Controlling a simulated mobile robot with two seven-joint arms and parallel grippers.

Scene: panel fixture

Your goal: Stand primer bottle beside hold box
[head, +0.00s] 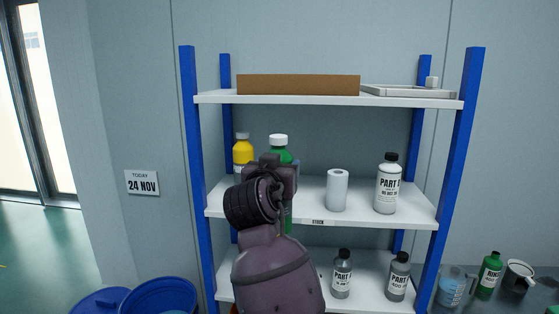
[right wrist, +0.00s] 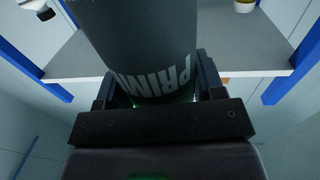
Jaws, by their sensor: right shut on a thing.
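The primer bottle (head: 279,147) is green with a white cap and stands upright at the middle shelf, left of its centre. My right gripper (head: 280,180) is in front of it and hides most of its body. In the right wrist view the primer bottle (right wrist: 145,45) fills the space between the fingers, with "PRIM" readable on its grey label. My right gripper (right wrist: 155,95) is shut on it. I cannot tell whether its base touches the shelf. No box marked as a hold box is readable; a long brown box (head: 298,85) lies on the top shelf. My left gripper is not in view.
The shelf rack (head: 315,220) has blue posts. The middle shelf also holds a yellow bottle (head: 243,152), a white roll (head: 337,190) and a white PART bottle (head: 387,188). Two grey bottles stand below. A grey tray (head: 408,92) is on top. Blue bins (head: 160,297) stand lower left.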

